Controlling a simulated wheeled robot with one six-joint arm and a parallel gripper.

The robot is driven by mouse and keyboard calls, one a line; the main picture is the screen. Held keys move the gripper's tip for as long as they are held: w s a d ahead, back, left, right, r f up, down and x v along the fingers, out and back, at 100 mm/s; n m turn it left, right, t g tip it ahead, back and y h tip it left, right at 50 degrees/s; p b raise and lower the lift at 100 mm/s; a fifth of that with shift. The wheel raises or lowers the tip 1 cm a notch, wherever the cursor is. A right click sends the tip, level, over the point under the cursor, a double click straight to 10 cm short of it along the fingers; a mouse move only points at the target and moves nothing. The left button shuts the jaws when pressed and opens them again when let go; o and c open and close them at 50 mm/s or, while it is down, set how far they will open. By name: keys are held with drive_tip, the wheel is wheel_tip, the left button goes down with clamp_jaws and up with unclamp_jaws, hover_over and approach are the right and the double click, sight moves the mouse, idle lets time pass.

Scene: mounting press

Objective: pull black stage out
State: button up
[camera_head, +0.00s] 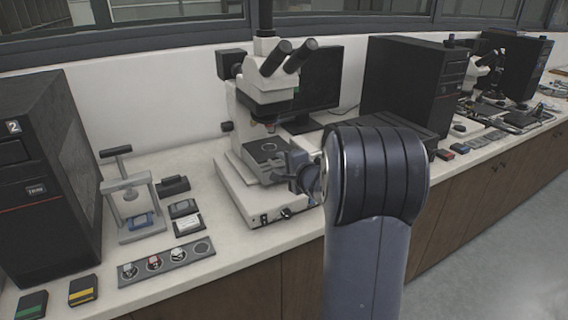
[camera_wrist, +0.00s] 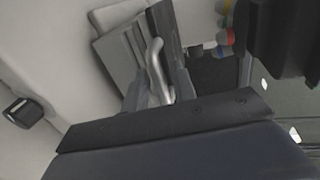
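The black stage (camera_head: 262,151) sits on the white microscope, under its lenses, in the head view. My gripper (camera_head: 299,172) is at the right front of this stage, close to it, and partly hidden by my own wrist. In the wrist view a curved silver handle (camera_wrist: 157,68) stands in front of dark and grey flat parts. The tips of my gripper (camera_wrist: 158,92) lie low on either side of this handle. The fingers stand apart with the handle between them, but I cannot tell whether they press on it.
The microscope (camera_head: 270,95) stands on the white bench. A small press (camera_head: 128,205) with a T-shaped handle and a sample tray (camera_head: 168,262) stand to its left. A black computer case (camera_head: 45,175) is at far left. A monitor (camera_head: 318,80) stands behind.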

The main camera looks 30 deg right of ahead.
clamp_jaws()
idle(0.3)
drive_tip(key=f+b+v, duration=0.1)
drive_tip(key=b+v, duration=0.3)
drive_tip(key=v, duration=0.4)
drive_tip(key=shift+s+f+b, duration=0.3)
drive_tip(key=shift+f+b, duration=0.05)
drive_tip(key=shift+f, duration=0.05)
unclamp_jaws()
drive_tip(key=shift+s, duration=0.1)
